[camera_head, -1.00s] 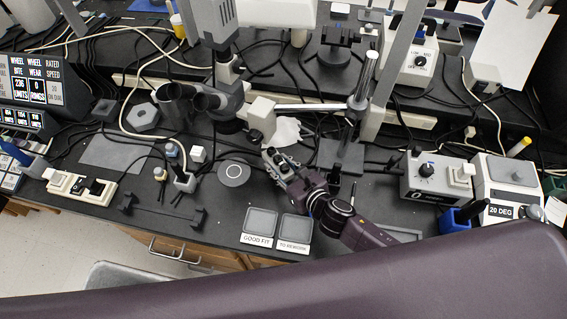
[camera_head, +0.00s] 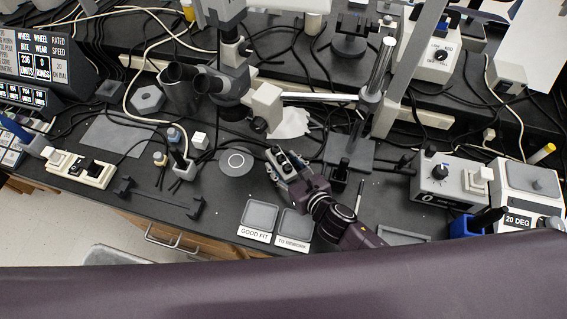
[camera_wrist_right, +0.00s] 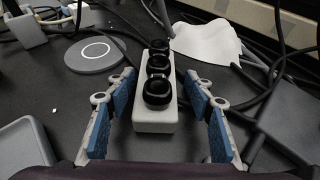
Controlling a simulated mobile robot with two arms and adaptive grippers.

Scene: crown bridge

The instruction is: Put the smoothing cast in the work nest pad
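A pale block with several black round knobs in a row (camera_wrist_right: 155,118), which I take for the smoothing cast, stands on the black bench in the right wrist view. My right gripper (camera_wrist_right: 160,112) has its blue-padded fingers apart, one on each side of the block's near end, with gaps showing. In the head view my right gripper (camera_head: 284,160) is low over the bench and largely covers the block. A grey round pad with a white ring (camera_head: 236,161), likely the work nest pad, lies empty just left of it; it also shows in the wrist view (camera_wrist_right: 95,54). My left gripper is not in view.
Trays labelled GOOD FIT (camera_head: 259,216) and TO REWORK (camera_head: 295,224) lie near the front edge. A microscope (camera_head: 225,85) stands behind the round pad. A crumpled white cloth (camera_head: 292,123) and loose cables lie behind my right gripper. A post stand (camera_head: 347,152) is to its right.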

